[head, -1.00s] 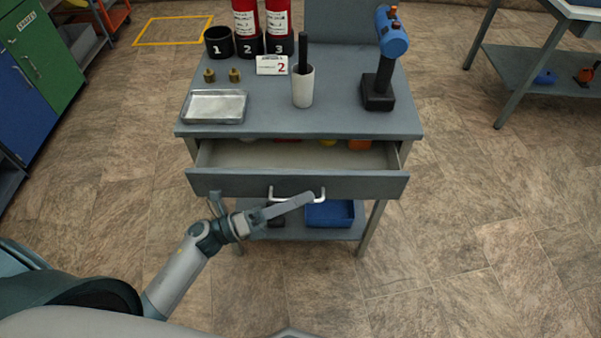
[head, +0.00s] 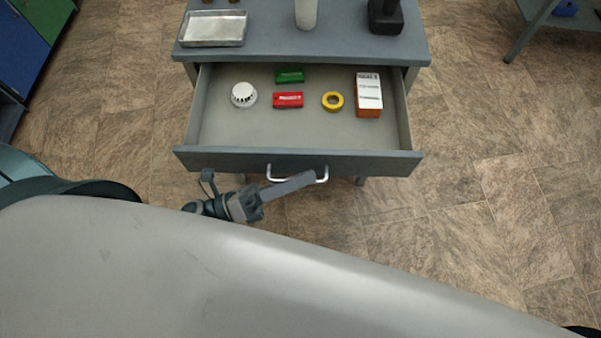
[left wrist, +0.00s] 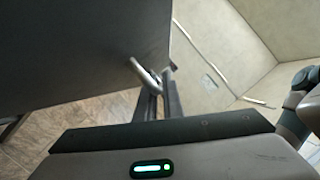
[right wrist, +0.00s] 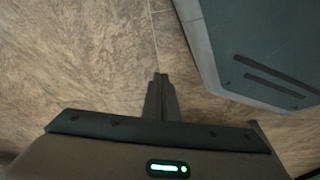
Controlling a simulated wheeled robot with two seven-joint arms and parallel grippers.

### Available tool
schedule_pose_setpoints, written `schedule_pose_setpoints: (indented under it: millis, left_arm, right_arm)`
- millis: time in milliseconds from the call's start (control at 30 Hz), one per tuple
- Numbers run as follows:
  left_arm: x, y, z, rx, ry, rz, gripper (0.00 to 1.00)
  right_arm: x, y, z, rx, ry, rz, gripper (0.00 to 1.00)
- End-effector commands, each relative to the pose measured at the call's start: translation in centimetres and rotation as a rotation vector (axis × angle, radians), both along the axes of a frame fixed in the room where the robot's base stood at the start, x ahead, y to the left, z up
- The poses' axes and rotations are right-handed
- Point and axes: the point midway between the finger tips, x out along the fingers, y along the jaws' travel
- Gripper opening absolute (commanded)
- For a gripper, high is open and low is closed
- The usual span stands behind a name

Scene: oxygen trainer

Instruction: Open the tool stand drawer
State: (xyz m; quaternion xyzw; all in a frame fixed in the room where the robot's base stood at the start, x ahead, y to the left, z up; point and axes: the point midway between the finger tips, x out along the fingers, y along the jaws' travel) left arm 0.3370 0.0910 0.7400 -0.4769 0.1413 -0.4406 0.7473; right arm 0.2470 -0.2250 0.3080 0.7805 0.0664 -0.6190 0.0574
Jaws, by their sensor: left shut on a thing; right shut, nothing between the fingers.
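The tool stand (head: 330,42) is a grey table with its drawer (head: 230,160) pulled well out toward me. Its silver bar handle (head: 322,181) is on the drawer's front face. My left gripper (head: 308,179) is shut on the handle; the handle between the fingertips also shows in the left wrist view (left wrist: 146,74). Inside the drawer lie a white round detector (head: 243,95), a green block (head: 290,75), a red block (head: 288,100), a yellow tape roll (head: 333,101) and an orange-and-white box (head: 369,95). My right gripper (right wrist: 160,78) is shut and empty above the floor.
A metal tray (head: 213,28), a white cup (head: 306,14) and a black-based tool (head: 385,17) stand on the stand's top. Another table (head: 535,28) is at the upper right. The floor right of the stand is clear.

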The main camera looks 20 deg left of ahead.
Motion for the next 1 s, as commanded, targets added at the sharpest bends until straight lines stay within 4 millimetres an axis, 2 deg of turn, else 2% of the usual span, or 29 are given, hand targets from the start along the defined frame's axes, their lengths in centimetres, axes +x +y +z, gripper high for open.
schedule_pose_setpoints:
  millis: [67,100,133,733,933,1000]
  left_arm:
    - [0.0,0.1,-0.1,0.001,0.001,0.002,0.00]
    - [0.1,0.1,-0.1,0.001,0.001,0.002,0.12]
    - [0.1,0.1,-0.1,0.001,0.001,0.002,0.15]
    - [0.0,0.1,-0.1,0.001,0.001,0.001,0.15]
    - [-0.7,1.0,-0.5,0.002,0.003,0.000,0.15]
    - [-1.2,1.7,-0.7,0.002,0.003,0.001,0.15]
  right_arm:
    - [0.0,0.0,0.0,0.000,0.000,0.000,0.00]
    - [0.0,0.0,0.0,0.000,0.000,0.000,0.00]
    - [0.0,0.0,0.0,0.000,0.000,0.000,0.00]
    - [0.0,0.0,0.0,0.000,0.001,0.000,0.00]
    - [0.0,0.0,0.0,-0.002,0.010,0.001,0.00]
    - [0.7,0.2,1.0,0.001,-0.003,0.000,0.00]
